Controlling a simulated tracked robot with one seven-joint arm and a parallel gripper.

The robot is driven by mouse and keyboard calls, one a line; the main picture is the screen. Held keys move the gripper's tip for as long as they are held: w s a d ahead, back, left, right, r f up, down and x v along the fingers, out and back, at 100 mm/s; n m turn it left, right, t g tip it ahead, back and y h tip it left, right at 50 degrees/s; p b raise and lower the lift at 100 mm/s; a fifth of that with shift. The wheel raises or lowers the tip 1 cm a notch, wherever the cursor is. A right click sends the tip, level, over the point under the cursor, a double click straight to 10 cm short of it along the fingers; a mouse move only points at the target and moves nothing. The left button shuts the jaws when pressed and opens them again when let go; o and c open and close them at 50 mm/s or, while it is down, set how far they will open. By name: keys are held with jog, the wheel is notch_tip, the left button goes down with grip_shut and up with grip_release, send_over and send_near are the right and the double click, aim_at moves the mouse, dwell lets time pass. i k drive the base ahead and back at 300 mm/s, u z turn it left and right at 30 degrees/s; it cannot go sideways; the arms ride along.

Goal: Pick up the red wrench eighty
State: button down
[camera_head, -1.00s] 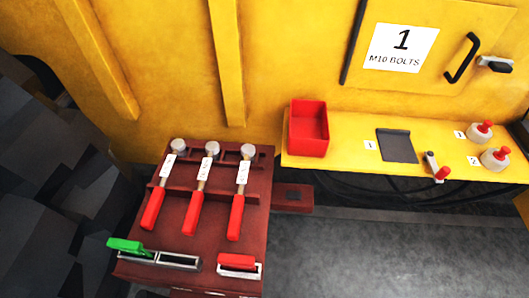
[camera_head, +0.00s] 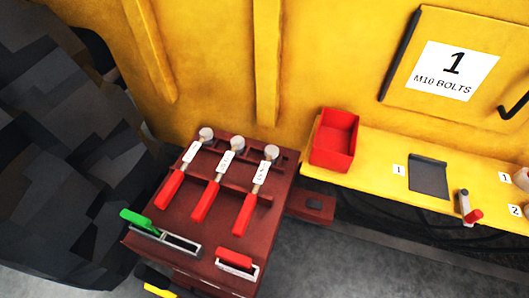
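Three red-handled wrenches with round grey heads and white tags lie side by side on a dark red stand (camera_head: 205,252). They are the left wrench (camera_head: 171,189), the middle wrench (camera_head: 206,200) and the right wrench (camera_head: 245,212). The tag writing is too small to read, so I cannot tell which is the eighty. Their heads are toward the yellow wall and their handles point toward me. My gripper is not in view.
A green-handled piece (camera_head: 138,219) and a red block (camera_head: 235,259) sit in metal holders along the stand's front. A red bin (camera_head: 334,140) stands on the yellow ledge (camera_head: 385,160) at right. Dark rock-like blocks (camera_head: 65,130) fill the left side.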

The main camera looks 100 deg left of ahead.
aim_at(237, 142)
jog(key=i, duration=1.6)
jog(key=u, duration=4.7)
jog(key=i, duration=0.65)
jog(key=u, duration=0.6)
